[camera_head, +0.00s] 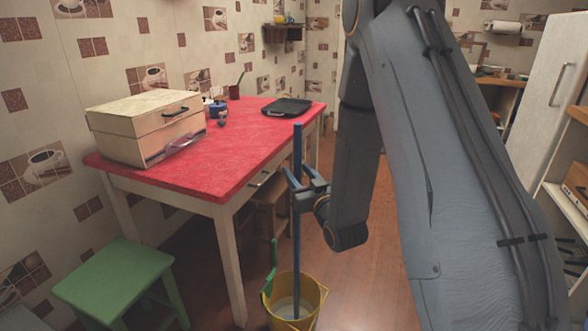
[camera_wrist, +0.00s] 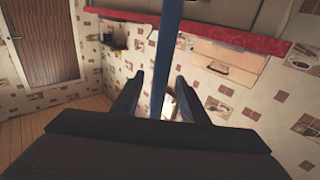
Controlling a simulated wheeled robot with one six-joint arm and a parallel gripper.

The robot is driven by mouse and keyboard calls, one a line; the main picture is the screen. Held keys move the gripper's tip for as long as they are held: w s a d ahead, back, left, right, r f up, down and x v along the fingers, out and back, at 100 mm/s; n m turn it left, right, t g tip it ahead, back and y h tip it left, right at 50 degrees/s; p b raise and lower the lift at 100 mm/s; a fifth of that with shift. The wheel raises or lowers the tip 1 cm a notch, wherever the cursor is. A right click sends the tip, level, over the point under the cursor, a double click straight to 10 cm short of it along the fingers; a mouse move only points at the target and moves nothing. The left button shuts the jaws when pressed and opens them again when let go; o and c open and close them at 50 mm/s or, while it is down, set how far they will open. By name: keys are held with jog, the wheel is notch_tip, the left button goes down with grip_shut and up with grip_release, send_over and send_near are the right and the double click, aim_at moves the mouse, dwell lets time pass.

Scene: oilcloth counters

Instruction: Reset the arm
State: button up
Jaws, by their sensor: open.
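My gripper (camera_head: 303,182) is in the middle of the head view, beside the front edge of the red table. Its jaws are open. A blue pole (camera_head: 297,150) stands upright between the two fingers and runs down into a yellow bucket (camera_head: 310,310) on the floor. In the wrist view the blue pole (camera_wrist: 165,65) also passes between my spread fingers (camera_wrist: 155,98). I cannot tell whether a finger touches it. The pole's lower end is hidden inside the bucket.
The red table (camera_head: 240,140) holds a wooden box (camera_head: 140,128), a black tray (camera_head: 287,107) and small pots. A green stool (camera_head: 112,275) stands at the lower left. A green handle (camera_head: 270,265) sticks out of the bucket. A white cabinet (camera_head: 545,95) and shelves are at right. Some floor (camera_head: 365,290) is clear.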

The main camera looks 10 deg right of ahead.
jog(key=s, duration=0.4)
jog(key=shift+d+f, duration=0.1)
jog(key=shift+d, duration=0.2)
jog(key=shift+s+g+h+p, duration=0.1)
jog(key=shift+g+h+p, duration=0.3)
jog(key=shift+g+p, duration=0.65)
jog(key=shift+s+f+g, duration=0.1)
jog(key=shift+s+g, duration=0.25)
jog(key=shift+g, duration=0.5)
jog(key=s+r+g+p, duration=0.2)
jog(key=s+g, duration=0.3)
jog(key=s, duration=0.5)
jog(key=s+r+m+g+h+p, duration=0.1)
jog(key=s+r+g+p, duration=0.2)
jog(key=s, duration=0.7)
jog(key=s+a+r+g+h+p, duration=0.1)
jog(key=s+g+p, duration=0.3)
jog(key=s, duration=0.6)
jog(key=r+g, duration=0.1)
jog(key=g, duration=0.1)
jog(key=shift+r+m+g, duration=0.2)
jog(key=shift+m+g, duration=0.1)
jog(key=shift+m, duration=0.1)
